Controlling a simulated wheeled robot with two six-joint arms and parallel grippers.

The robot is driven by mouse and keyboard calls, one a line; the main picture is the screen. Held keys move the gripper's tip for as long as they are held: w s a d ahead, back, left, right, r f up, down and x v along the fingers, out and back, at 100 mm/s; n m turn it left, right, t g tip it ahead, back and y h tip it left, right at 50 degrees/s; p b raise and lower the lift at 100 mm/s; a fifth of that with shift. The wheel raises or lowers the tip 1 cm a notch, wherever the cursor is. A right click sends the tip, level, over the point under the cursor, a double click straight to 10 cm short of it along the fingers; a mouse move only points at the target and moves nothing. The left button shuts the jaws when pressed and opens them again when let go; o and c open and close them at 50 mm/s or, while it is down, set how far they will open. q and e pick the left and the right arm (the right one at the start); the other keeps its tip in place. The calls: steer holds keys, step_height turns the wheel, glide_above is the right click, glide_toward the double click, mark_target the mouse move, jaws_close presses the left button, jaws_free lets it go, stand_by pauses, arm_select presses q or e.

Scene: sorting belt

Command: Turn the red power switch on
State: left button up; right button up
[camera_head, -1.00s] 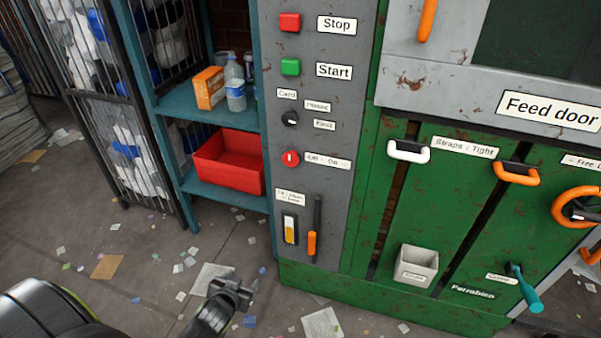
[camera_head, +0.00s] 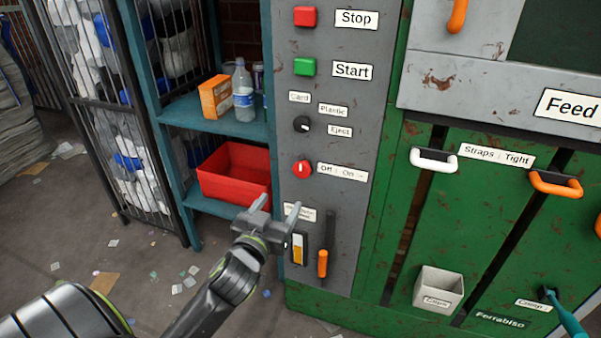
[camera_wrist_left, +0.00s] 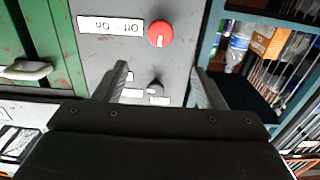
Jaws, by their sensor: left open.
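The red power switch (camera_head: 302,169) is a round red knob with a white mark, on the grey control panel (camera_head: 340,220). Its "Off : On" label (camera_head: 342,173) is just to its right. My left gripper (camera_head: 278,208) is open and empty, below and slightly left of the switch and apart from it. In the left wrist view, the red switch (camera_wrist_left: 160,33) lies ahead, beyond the open fingers (camera_wrist_left: 158,80). That view appears upside down, with the label to the left of the knob. My right gripper is not in view.
Above the switch are a black selector knob (camera_head: 302,124), a green Start button (camera_head: 305,67) and a red Stop button (camera_head: 305,16). An orange-handled lever (camera_head: 323,262) is below. A shelf with a red bin (camera_head: 232,172) stands left. Green machine doors (camera_head: 450,210) are right.

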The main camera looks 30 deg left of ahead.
mark_target(301, 170)
arm_select(q)
steer(key=x, duration=1.2)
steer(key=shift+w+a+f+b, duration=0.1)
steer(key=shift+w+f+b, duration=0.05)
steer(key=shift+w+b, duration=0.15)
steer(key=shift+w+a, duration=0.2)
steer(key=shift+w, duration=0.5)
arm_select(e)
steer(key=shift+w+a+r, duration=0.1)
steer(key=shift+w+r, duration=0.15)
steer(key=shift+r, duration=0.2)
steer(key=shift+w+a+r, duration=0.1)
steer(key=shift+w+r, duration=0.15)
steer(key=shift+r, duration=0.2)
arm_select(q)
steer(key=c, duration=0.9)
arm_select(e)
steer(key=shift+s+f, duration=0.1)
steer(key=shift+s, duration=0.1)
